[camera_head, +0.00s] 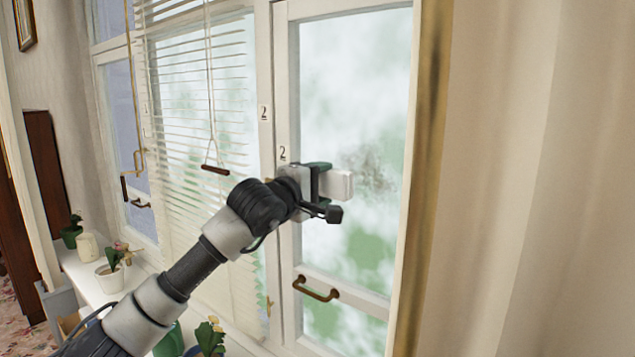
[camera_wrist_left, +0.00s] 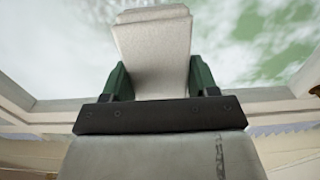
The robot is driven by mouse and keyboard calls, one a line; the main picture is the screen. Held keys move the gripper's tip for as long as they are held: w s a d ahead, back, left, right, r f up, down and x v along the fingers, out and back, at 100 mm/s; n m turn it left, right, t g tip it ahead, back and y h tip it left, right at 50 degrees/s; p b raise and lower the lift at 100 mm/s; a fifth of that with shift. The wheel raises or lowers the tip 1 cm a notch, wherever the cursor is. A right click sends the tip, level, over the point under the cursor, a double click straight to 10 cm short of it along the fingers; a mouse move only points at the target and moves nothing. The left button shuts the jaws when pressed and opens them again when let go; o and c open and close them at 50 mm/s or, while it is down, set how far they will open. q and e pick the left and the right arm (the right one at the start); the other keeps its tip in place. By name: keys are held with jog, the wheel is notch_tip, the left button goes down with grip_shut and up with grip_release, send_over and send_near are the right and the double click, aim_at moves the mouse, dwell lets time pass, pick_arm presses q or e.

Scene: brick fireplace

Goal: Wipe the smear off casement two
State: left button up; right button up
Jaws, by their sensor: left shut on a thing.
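Casement two (camera_head: 285,110) is a white-framed window marked "2", with a brown handle (camera_head: 316,289) low on its frame. A dark speckled smear (camera_head: 372,168) is on its pane, right of my gripper. My left gripper (camera_head: 325,183) is shut on a whitish block-like pad (camera_head: 342,185), in front of the pane and left of the smear. The pad also shows between the green fingers in the left wrist view (camera_wrist_left: 155,55). I cannot tell whether the pad touches the glass. My right gripper is not in view.
White blinds (camera_head: 190,110) with a hanging cord pull (camera_head: 215,170) cover the window to the left. A cream curtain (camera_head: 535,180) hangs on the right beside a brass-coloured pole (camera_head: 428,170). Potted plants (camera_head: 110,272) stand on the white sill below, left of my arm.

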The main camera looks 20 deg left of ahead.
pick_arm(q)
jog(key=shift+x, duration=0.9)
dwell(0.5)
